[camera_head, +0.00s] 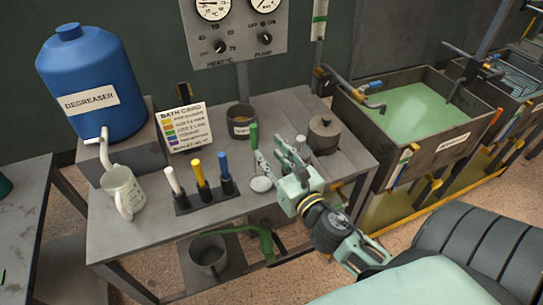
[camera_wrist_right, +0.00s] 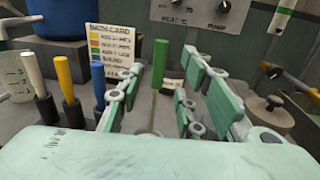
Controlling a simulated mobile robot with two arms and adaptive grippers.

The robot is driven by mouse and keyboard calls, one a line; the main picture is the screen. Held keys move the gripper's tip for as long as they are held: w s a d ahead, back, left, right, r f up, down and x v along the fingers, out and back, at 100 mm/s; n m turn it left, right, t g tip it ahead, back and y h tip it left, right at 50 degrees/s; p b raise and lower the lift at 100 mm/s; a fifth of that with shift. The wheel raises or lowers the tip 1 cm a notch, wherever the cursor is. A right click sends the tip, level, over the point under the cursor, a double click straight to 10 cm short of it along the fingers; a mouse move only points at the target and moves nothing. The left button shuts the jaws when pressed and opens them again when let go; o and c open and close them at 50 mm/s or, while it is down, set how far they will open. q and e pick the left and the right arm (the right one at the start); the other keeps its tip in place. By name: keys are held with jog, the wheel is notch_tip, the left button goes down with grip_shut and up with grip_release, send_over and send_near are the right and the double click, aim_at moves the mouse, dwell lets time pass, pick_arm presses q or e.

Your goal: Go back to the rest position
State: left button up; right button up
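My right gripper (camera_head: 272,155) is over the right part of the grey bench (camera_head: 225,200). Its two fingers stand apart and nothing is clamped between them, as the right wrist view (camera_wrist_right: 165,95) shows. A tool with a green handle (camera_head: 253,136) and a thin shaft stands upright close to the fingertips. In the right wrist view its green handle (camera_wrist_right: 160,62) shows in the gap between the fingers, apparently beyond them. A pale round disc (camera_head: 261,184) lies at its foot. My left gripper is not in view.
The bench holds a blue degreaser drum (camera_head: 90,75), a mug (camera_head: 124,188), a bath card (camera_head: 182,127), a rack with three coloured handles (camera_head: 200,200), a labelled pot (camera_head: 240,120) and a lidded pot (camera_head: 324,133). A green liquid tank (camera_head: 420,110) stands at right.

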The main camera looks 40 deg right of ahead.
jog(key=s+d+f+m+g+h, duration=0.1)
jog(key=s+f+m+g, duration=0.25)
jog(key=m, duration=0.65)
jog(key=s+f+m+g+h, duration=0.25)
jog(key=s+f+m, duration=0.2)
jog(key=m, duration=0.45)
jog(key=s+a+f+m+g+y, duration=0.3)
jog(key=s+a+f+m+g, duration=0.1)
jog(key=s+a+m, duration=0.25)
jog(key=s+a+f+m+g+y, duration=0.3)
jog(key=s+a+f+m+g, duration=0.15)
jog(key=s+m, duration=0.3)
notch_tip(320, 180, down, 26)
jog(key=g+b, duration=0.1)
jog(key=b, duration=0.1)
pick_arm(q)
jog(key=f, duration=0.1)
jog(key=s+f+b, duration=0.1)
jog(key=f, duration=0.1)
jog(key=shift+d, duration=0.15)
pick_arm(e)
jog(key=s+d+f+g, duration=0.1)
jog(key=s+d+f, duration=0.2)
jog(key=s+f, duration=1.5)
jog(key=shift+f+h, duration=0.3)
jog(key=shift+h, duration=0.15)
